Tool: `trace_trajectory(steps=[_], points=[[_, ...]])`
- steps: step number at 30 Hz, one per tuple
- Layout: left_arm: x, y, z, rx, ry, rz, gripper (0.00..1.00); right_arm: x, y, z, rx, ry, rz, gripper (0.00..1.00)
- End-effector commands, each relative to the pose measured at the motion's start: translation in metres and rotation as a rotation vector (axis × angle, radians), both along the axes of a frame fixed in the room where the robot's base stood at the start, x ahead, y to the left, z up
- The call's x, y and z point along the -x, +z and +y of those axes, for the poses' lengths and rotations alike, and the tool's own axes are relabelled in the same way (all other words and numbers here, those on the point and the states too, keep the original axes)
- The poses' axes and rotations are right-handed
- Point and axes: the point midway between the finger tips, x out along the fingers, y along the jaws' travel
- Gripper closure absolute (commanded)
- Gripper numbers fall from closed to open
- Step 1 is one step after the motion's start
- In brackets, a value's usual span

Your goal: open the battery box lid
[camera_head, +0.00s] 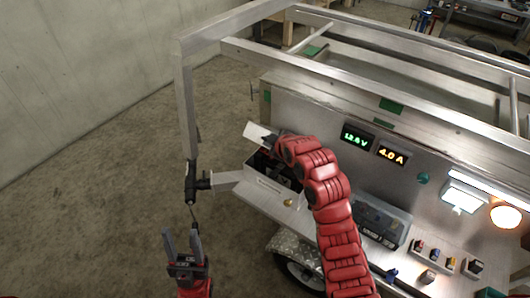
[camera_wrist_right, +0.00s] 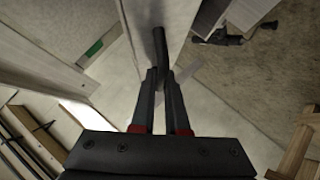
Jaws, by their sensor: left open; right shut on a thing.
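The battery box (camera_head: 265,187) is on the trailer's front left corner. Its pale lid (camera_head: 257,132) stands raised and tilted above it, and dark contents show in the opening. My right gripper (camera_head: 272,141) is at the lid's right side, its jaws mostly hidden by my red arm. In the right wrist view its fingers (camera_wrist_right: 159,78) are closed on a dark bar (camera_wrist_right: 160,46) in front of a pale panel; whether this bar is the lid's handle I cannot tell. My left gripper (camera_head: 182,240) is open and empty, pointing up, at the lower left, apart from the box.
A metal frame post (camera_head: 185,110) and a black coupling (camera_head: 197,183) stand left of the box. The trailer panel carries lit displays (camera_head: 357,137), a grey case (camera_head: 380,217) and small switches. A wheel (camera_head: 300,275) is below. The floor at left is clear.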

Motion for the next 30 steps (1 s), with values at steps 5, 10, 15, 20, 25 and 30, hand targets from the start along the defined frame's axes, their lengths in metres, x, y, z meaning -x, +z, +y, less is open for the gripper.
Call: trace_trajectory(steps=[5, 10, 15, 20, 25, 30], points=[[0.0, -0.016, 0.0, 0.0, 0.0, 0.0, 0.5, -0.018, 0.024, -0.012, -0.093, 0.001, 0.112, 1.0], [0.0, -0.03, 0.0, 0.0, 0.0, 0.0, 0.5, -0.032, 0.038, -0.022, -0.161, 0.002, 0.211, 1.0], [0.0, -0.042, 0.0, 0.0, 0.0, 0.0, 0.5, -0.044, 0.05, -0.03, -0.213, 0.004, 0.288, 1.0], [0.0, -0.053, 0.0, 0.0, 0.0, 0.0, 0.5, -0.054, 0.056, -0.039, -0.256, 0.001, 0.353, 1.0], [0.0, -0.064, 0.0, 0.0, 0.0, 0.0, 0.5, -0.065, 0.065, -0.046, -0.299, 0.003, 0.41, 1.0], [0.0, -0.072, 0.0, 0.0, 0.0, 0.0, 0.5, -0.075, 0.069, -0.053, -0.31, 0.001, 0.425, 1.0]])
